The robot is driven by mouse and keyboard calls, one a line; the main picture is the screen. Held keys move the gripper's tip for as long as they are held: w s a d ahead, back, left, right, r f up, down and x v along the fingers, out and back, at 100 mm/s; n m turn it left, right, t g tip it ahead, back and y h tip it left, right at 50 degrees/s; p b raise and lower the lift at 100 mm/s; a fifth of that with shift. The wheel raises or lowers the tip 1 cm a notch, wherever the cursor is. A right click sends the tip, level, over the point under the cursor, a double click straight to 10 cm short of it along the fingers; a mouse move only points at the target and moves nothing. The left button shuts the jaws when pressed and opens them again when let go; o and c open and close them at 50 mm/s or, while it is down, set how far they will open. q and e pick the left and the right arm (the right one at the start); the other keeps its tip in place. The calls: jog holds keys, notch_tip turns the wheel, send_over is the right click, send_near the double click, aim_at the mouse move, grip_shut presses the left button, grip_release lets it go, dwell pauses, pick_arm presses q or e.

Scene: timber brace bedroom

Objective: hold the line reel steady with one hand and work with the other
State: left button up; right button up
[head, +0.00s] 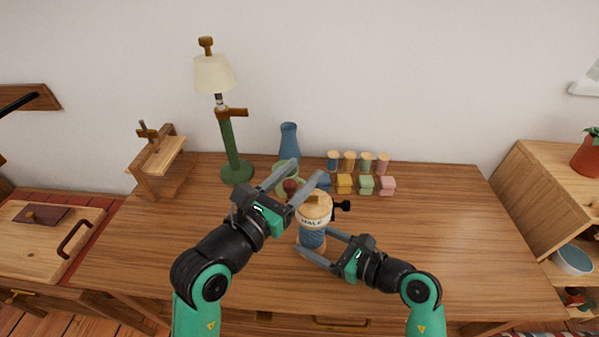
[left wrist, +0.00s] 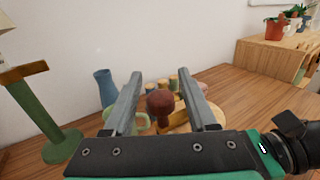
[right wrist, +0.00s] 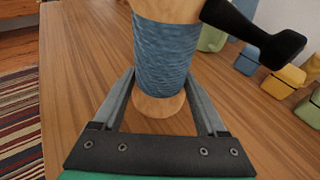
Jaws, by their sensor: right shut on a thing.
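The line reel (head: 312,238) stands upright on the desk, with blue line wound round a wooden spool and a pale lettered band on top. A black knob (head: 342,206) sticks out to its right. My right gripper (head: 311,245) is shut on the reel low down, one finger on each side; the wound line (right wrist: 165,58) shows between the fingers in the right wrist view. My left gripper (head: 304,173) is open above the reel. A dark red-brown round knob (left wrist: 160,103) shows between its fingers in the left wrist view, with gaps on both sides.
Behind the reel stand a blue vase (head: 289,141), a green mug (head: 281,177), several small spools (head: 349,161) and coloured blocks (head: 366,184). A green lamp (head: 230,140) and a wooden clamp stand (head: 157,160) are at left. The desk's right side (head: 450,220) is clear.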

pick_arm(q)
jog(key=v, duration=1.2)
jog(key=shift+w, duration=0.2)
jog(key=x, duration=1.1)
jog(key=shift+w+d, duration=0.3)
jog(key=shift+d, duration=0.05)
jog(key=shift+c, duration=0.2)
grip_shut()
